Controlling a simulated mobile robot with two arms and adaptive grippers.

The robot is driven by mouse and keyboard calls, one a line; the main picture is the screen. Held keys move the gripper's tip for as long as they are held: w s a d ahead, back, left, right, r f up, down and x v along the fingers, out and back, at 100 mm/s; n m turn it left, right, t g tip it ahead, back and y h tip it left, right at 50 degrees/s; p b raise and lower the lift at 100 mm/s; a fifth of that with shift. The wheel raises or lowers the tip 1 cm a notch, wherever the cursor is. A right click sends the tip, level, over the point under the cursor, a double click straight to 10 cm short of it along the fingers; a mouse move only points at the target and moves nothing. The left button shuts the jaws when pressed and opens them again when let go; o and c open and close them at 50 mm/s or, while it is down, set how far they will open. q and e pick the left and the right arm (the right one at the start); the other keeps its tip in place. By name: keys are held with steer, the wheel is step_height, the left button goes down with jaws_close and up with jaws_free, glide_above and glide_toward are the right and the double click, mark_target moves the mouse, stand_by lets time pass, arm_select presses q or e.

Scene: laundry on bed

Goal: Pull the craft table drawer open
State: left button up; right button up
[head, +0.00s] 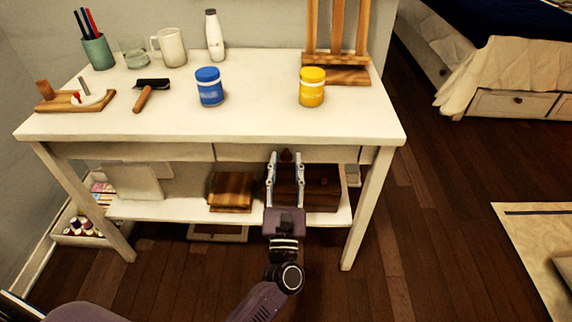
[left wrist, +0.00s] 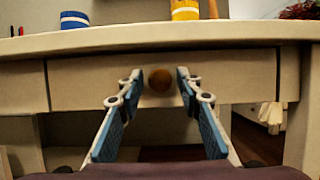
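The white craft table (head: 360,120) stands against the wall, with a drawer front (head: 235,152) under its top. The drawer looks shut. In the left wrist view the drawer front (left wrist: 90,84) has a round brown knob (left wrist: 160,80) at its middle. The knob also shows in the head view (head: 286,156). My left gripper (head: 286,158) is open at the drawer, with its two fingers on either side of the knob. In the left wrist view the gripper (left wrist: 158,78) shows a gap between each fingertip and the knob. My right gripper is not in view.
On the tabletop are a blue jar (head: 209,88), a yellow jar (head: 312,88), a white bottle (head: 214,36), a roller (head: 148,92) and a wooden easel (head: 337,72). A lower shelf (head: 165,211) holds wooden boxes. A bed (head: 490,60) stands at the right. The floor in front is clear.

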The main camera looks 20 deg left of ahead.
arm_select(q)
jaws_close()
steer(key=shift+s, duration=0.1)
steer(key=s+d, duration=0.3)
steer(key=s, duration=0.8)
steer(key=s+d+b, duration=0.1)
steer(key=s+d, duration=0.3)
steer(key=s, duration=0.8)
steer(key=shift+s, duration=0.3)
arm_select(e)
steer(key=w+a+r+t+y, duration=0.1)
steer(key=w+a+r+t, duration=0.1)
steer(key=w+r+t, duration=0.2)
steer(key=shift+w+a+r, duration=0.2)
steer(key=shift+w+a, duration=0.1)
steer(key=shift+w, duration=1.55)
arm_select(q)
steer(key=shift+o, duration=1.5)
jaws_free()
